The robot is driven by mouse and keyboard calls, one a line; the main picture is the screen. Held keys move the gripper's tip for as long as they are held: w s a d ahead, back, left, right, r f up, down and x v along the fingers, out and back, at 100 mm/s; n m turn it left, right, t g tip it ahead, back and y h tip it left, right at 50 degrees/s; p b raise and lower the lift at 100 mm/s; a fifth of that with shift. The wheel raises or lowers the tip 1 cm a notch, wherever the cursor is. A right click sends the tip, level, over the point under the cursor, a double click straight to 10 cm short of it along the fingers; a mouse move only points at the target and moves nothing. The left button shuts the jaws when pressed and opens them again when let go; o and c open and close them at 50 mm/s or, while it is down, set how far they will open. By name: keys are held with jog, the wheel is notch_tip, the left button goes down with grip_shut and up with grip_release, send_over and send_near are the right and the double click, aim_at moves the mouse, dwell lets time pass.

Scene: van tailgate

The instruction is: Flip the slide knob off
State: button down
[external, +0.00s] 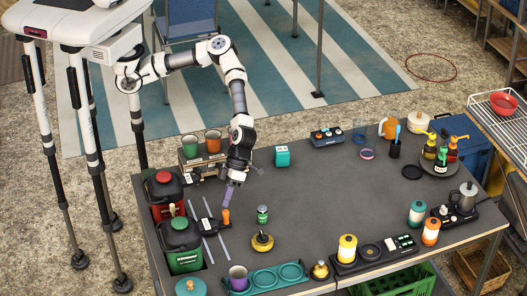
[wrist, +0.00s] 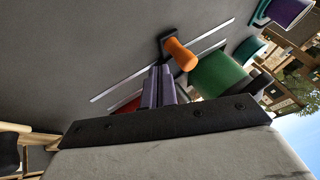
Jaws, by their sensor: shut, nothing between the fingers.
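The slide knob is an orange handle (external: 226,217) on a dark carriage (external: 208,227) that sits across two thin silver rails near the table's left end. The orange handle (wrist: 180,54) is also near the centre of the wrist view, with the rails running diagonally beneath it. My gripper (external: 228,206) points down with its purple fingers together and nothing between them. The fingertips are just above the handle in the external view. In the wrist view the gripper (wrist: 160,70) is just left of the handle; I cannot tell whether they touch.
A green canister (external: 181,246) and a dark red-capped canister (external: 163,193) stand left of the rails. A small green-labelled can (external: 263,214) and a yellow-and-black round item (external: 262,241) are to the right. The grey tabletop (external: 330,195) is clear in the middle.

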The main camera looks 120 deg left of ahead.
jog(key=shift+w+d, duration=0.4)
jog(key=shift+d, duration=0.15)
jog(key=shift+w, duration=0.1)
jog(key=w+d, duration=0.8)
jog(key=shift+b, duration=0.3)
jog(key=shift+d, duration=0.1)
jog(key=shift+r, duration=0.1)
jog(key=s+a+p, duration=0.1)
jog(key=a+p, duration=0.1)
jog(key=s+a+p, duration=0.1)
jog(key=p, duration=0.1)
jog(key=shift+s+a+r, duration=0.3)
jog(key=shift+a+r, duration=0.1)
jog(key=b+v, duration=0.4)
jog(key=v, duration=0.5)
